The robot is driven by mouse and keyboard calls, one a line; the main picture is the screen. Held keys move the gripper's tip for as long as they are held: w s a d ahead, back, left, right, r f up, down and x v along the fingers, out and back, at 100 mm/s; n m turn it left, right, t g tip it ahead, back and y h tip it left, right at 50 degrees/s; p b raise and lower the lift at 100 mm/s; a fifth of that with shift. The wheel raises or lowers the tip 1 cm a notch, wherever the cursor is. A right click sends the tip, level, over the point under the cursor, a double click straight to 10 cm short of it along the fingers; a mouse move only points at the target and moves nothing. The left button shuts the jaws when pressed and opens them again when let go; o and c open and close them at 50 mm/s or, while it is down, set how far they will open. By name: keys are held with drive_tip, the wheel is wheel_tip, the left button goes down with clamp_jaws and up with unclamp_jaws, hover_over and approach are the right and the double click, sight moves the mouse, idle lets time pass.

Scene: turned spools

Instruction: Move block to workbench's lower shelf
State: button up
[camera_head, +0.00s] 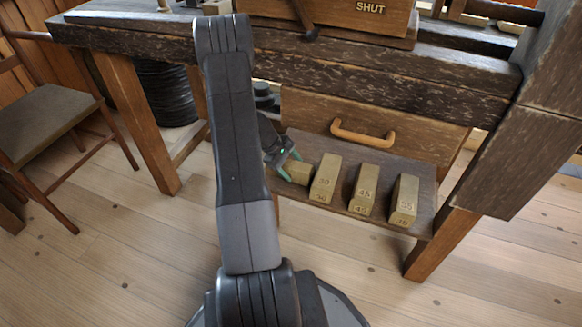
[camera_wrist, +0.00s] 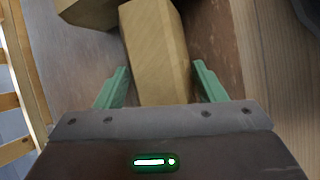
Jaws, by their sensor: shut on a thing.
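My gripper (camera_head: 285,163), with green fingertips, is at the left end of the workbench's lower shelf (camera_head: 335,149). It is shut on a tan wooden block (camera_head: 300,171). In the wrist view this block (camera_wrist: 155,55) lies between the two green fingers (camera_wrist: 160,90) and extends away from the palm. The block is at shelf height; I cannot tell whether it rests on the board or hangs just above it. My arm hides part of the shelf's left end. The workbench's dark worn top (camera_head: 330,77) runs above.
Several numbered blocks stand in a row on the shelf: one close right of the held block (camera_head: 326,177), a middle one (camera_head: 364,188) and a right one (camera_head: 404,200). A drawer handle (camera_head: 362,132) juts out above. A chair (camera_head: 45,120) stands at left. The front floor is clear.

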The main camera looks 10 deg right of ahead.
drive_tip(key=o, duration=1.2)
drive_tip(key=shift+r+p, duration=0.3)
drive_tip(key=shift+p, duration=0.05)
drive_tip(key=p+v, duration=0.4)
drive_tip(key=v, duration=0.7)
drive_tip(key=shift+w+a+r, duration=0.1)
drive_tip(key=shift+a+r, duration=0.1)
drive_tip(key=shift+a, duration=0.15)
